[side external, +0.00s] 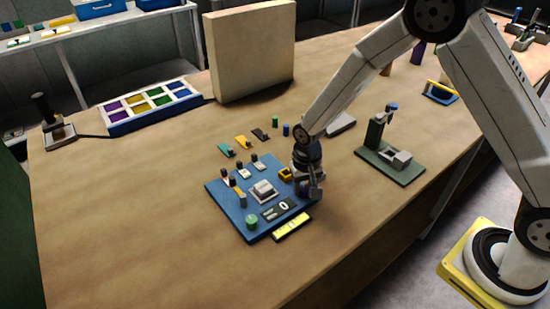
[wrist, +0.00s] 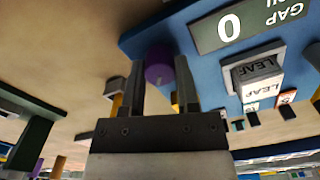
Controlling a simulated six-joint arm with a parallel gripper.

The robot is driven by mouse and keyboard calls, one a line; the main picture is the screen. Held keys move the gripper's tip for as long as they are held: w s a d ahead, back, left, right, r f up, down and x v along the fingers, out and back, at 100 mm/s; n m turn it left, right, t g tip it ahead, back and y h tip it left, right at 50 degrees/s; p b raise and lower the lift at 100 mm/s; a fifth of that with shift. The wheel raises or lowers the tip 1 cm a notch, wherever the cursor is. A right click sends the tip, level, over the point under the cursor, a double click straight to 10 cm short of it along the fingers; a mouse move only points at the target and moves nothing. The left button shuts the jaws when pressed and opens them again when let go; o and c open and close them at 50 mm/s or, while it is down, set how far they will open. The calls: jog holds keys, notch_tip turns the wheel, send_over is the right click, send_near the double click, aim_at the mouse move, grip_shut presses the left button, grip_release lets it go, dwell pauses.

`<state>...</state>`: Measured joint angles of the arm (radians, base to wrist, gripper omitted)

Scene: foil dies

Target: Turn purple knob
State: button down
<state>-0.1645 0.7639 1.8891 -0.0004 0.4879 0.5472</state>
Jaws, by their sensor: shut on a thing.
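The purple knob (wrist: 159,62) sits at the edge of the blue panel (wrist: 145,38) and shows between my two fingers in the wrist view. My gripper (wrist: 160,72) is shut on the knob, one finger on each side. In the side view my gripper (side external: 308,190) points down at the right corner of the blue panel (side external: 226,203), and the knob is mostly hidden behind the fingers. A display reading 0 (wrist: 230,25) with the word GAP is beside the knob.
A grey block (side external: 263,190), a green knob (side external: 252,222) and several small levers stand on the panel. A yellow strip (side external: 292,227) lies at its front edge. A green stand (side external: 390,160) is to the right; a tall tan block (side external: 250,52) is behind. The table's left front is clear.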

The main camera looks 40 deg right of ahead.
aim_at(304, 188)
jog(key=shift+m, duration=0.9)
jog(key=shift+s, duration=0.1)
jog(key=shift+c, duration=1.8)
grip_release()
jog(key=shift+r, duration=0.1)
jog(key=shift+r, duration=3.8)
